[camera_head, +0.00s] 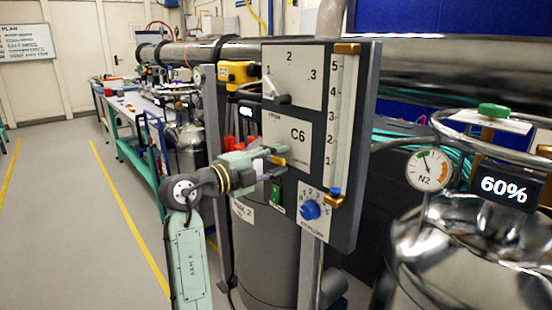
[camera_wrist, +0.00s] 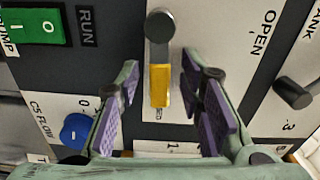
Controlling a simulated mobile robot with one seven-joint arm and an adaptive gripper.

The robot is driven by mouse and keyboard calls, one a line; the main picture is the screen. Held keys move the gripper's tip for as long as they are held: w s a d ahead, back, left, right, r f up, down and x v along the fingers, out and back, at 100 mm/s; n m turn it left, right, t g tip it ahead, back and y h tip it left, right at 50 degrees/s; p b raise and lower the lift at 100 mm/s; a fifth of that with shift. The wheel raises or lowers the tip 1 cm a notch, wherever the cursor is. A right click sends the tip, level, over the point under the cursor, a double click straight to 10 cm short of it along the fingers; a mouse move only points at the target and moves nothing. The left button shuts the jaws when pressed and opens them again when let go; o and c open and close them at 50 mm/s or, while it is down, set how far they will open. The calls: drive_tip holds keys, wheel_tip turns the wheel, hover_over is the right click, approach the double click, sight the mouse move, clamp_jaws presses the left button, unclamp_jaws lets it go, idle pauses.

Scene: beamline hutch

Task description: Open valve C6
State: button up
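The C6 panel (camera_head: 292,132) stands upright at the centre of the head view, with a white plate marked C6. In the wrist view a lever (camera_wrist: 159,84) has a round dark pivot and a yellow grip, with the word OPEN printed to its right. My gripper (camera_head: 277,155) reaches the panel from the left, just below the C6 lettering. In the wrist view my gripper (camera_wrist: 160,78) is open, its purple pads on either side of the yellow grip with gaps on both sides. In the head view the fingers partly hide the lever.
A dark selector knob (camera_wrist: 293,92) and a green pump switch (camera_wrist: 33,26) flank the lever. A blue flow knob (camera_head: 310,209) sits lower on the panel. An N2 gauge (camera_head: 428,170) and a shiny vessel (camera_head: 470,250) stand to the right. Floor at left is clear.

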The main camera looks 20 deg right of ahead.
drive_tip(key=shift+c, duration=0.5)
clamp_jaws()
idle(0.4)
